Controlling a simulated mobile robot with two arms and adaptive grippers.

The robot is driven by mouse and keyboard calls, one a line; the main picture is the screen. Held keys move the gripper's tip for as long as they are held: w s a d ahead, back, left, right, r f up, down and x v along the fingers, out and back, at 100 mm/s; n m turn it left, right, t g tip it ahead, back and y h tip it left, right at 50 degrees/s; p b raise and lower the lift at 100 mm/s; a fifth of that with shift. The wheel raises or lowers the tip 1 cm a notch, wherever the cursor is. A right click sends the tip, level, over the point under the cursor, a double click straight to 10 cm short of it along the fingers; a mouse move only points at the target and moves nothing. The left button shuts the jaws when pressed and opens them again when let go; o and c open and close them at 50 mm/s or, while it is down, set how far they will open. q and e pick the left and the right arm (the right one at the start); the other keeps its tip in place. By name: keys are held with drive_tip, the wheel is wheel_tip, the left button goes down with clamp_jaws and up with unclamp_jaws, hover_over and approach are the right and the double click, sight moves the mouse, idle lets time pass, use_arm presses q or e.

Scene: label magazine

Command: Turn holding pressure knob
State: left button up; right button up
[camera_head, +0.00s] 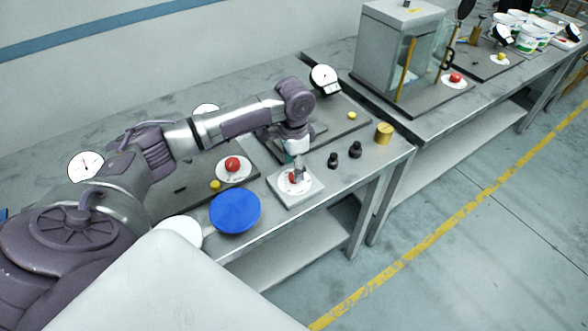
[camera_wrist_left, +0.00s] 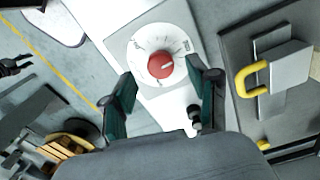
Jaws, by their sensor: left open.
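A red knob (camera_wrist_left: 160,65) sits on a round white dial with printed marks, on a pale square plate (camera_head: 311,187) near the table's front edge. The task's words on the dial are too small to read. In the head view the knob (camera_head: 293,177) is partly hidden by my left gripper (camera_head: 296,165), which points down over it. In the left wrist view my left gripper (camera_wrist_left: 170,78) is open, its dark green fingers on either side of the knob, apart from it. A small dark claw shape (camera_wrist_left: 15,65) at the left edge may be my right gripper; its state is unclear.
A second red knob (camera_head: 233,164) on a white dial is left of the plate. A blue disc (camera_head: 235,212) lies near the front edge. Black weights (camera_head: 355,149) and a brass cylinder (camera_head: 384,133) stand to the right. A gauge (camera_head: 325,79) stands behind.

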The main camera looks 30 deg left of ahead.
use_arm(q)
drive_tip(key=shift+f, duration=1.55)
drive_tip(key=shift+c, duration=0.2)
clamp_jaws()
drive_tip(key=m+p, duration=0.2)
drive_tip(key=shift+r+p, duration=0.3)
drive_tip(key=shift+p, duration=0.1)
drive_tip(key=shift+w+f+m+p, duration=0.15)
drive_tip(key=shift+m+p, duration=0.25)
drive_tip(key=shift+m, duration=0.8)
drive_tip(key=shift+f, duration=0.1)
drive_tip(key=shift+o, duration=0.2)
unclamp_jaws()
